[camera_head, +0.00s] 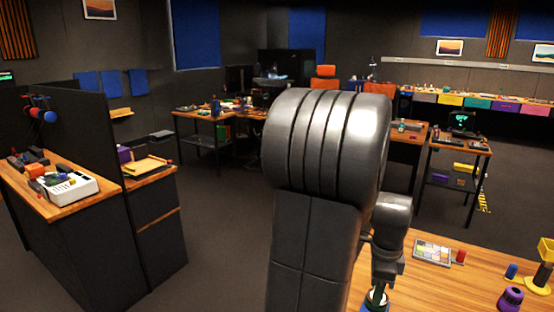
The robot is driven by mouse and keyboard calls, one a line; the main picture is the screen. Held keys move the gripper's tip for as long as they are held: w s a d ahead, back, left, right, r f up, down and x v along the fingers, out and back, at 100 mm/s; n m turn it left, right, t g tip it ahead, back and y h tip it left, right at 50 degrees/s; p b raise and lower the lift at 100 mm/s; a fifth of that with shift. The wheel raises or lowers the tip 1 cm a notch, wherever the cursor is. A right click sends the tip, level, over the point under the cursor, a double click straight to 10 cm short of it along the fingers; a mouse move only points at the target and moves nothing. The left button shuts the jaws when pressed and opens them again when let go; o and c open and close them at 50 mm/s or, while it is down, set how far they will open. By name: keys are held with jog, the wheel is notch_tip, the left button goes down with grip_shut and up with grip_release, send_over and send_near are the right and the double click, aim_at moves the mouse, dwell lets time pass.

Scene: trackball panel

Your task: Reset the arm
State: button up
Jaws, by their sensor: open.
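My own arm fills the middle of the head view, with a large rounded grey joint and an upright link below it. A slimmer grey part of my arm shows to its right, over the table. My gripper's fingers cannot be made out. A small piece with green and white (377,298) shows at the bottom edge below that slimmer part; I cannot tell what it is.
A red cylinder (461,256), a blue cylinder (511,271), a purple object (511,298) and a yellow stand (539,281) are on the table's right side. A workbench with a white device (68,188) stands at left. Open floor (220,235) lies between the benches.

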notch_tip(320, 180, down, 10)
jog(key=shift+f+b, duration=0.1)
jog(key=shift+b, duration=0.2)
jog(key=shift+f, duration=0.1)
jog(key=n+p, duration=0.1)
jog(key=n, duration=0.4)
jog(key=n+p, duration=0.1)
jog(key=n, duration=0.4)
jog(key=shift+n, duration=0.3)
jog(key=n+p, duration=0.2)
jog(key=n, duration=0.3)
jog(key=shift+n, duration=0.3)
jog(key=n+p, duration=0.2)
jog(key=n, duration=0.2)
jog(key=shift+n, duration=0.3)
jog(key=shift+s+a, duration=0.1)
